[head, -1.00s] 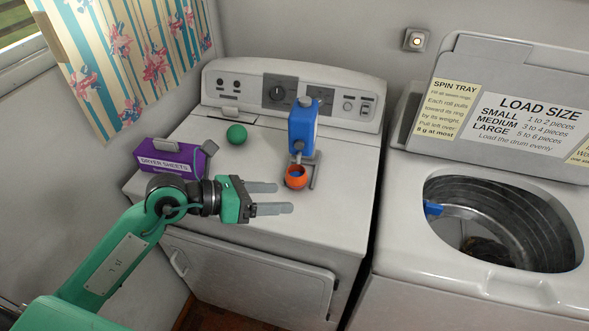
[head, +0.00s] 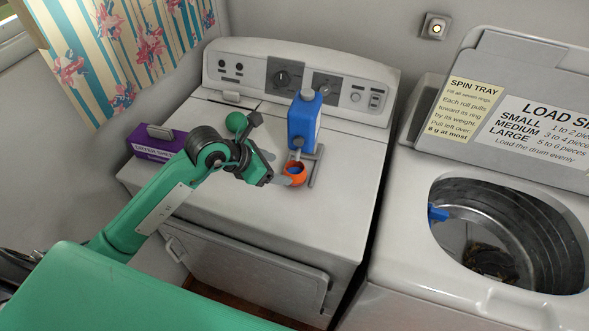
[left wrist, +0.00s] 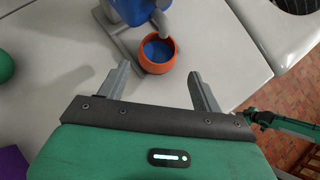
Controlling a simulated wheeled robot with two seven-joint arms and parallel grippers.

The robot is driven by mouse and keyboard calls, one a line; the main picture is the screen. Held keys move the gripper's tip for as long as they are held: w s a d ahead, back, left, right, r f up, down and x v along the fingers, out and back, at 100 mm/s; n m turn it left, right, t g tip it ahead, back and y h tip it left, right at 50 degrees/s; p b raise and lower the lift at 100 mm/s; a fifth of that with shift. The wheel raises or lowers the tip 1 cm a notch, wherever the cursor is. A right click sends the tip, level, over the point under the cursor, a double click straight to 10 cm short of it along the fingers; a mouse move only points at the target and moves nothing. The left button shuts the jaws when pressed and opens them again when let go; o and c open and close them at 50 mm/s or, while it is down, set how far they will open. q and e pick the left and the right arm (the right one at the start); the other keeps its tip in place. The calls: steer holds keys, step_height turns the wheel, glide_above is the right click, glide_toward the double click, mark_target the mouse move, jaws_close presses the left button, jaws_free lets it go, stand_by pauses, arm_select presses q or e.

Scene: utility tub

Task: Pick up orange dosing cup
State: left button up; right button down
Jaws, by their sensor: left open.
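The orange dosing cup (head: 298,181) stands on the dryer top in front of the blue bottle on its stand (head: 303,122). Its inside looks blue. In the left wrist view the cup (left wrist: 158,69) lies just ahead of my fingertips, roughly midway between their lines. My left gripper (head: 286,181) is open and empty, low over the dryer top at the cup's left in the head view. Its two fingers (left wrist: 160,73) are spread apart in the left wrist view. In the head view a finger overlaps the cup's left side; I cannot tell whether they touch.
A green ball (head: 236,121) and a purple dryer sheets box (head: 145,148) sit left on the dryer (head: 320,225), partly behind my arm. The bottle's grey stand (head: 316,170) is close beside the cup. An open washer (head: 400,260) stands right. The dryer's front right is clear.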

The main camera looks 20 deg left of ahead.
mark_target(289, 171)
arm_select(q)
steer(key=shift+w+d+f, duration=0.4)
steer(key=shift+d+f, duration=0.05)
steer(key=shift+d, duration=0.1)
steer(key=shift+w+d+f, duration=0.2)
steer(key=shift+w+f, duration=0.45)
steer(key=shift+f, duration=0.1)
steer(key=shift+p+x, duration=0.95)
steer(key=shift+p, duration=0.1)
steer(key=shift+p+x, duration=0.3)
steer(key=shift+x, duration=0.9)
steer(key=shift+w+d+f, duration=0.1)
steer(key=shift+w+f, duration=0.1)
steer(key=shift+f, duration=0.05)
steer(key=c, duration=0.7)
steer(key=shift+c, duration=0.3)
arm_select(e)
steer(key=s+d+r, duration=0.2)
steer(key=r, duration=0.1)
steer(key=shift+s, duration=0.4)
arm_select(q)
steer(key=shift+r, duration=0.1)
arm_select(e)
steer(key=shift+d, duration=0.15)
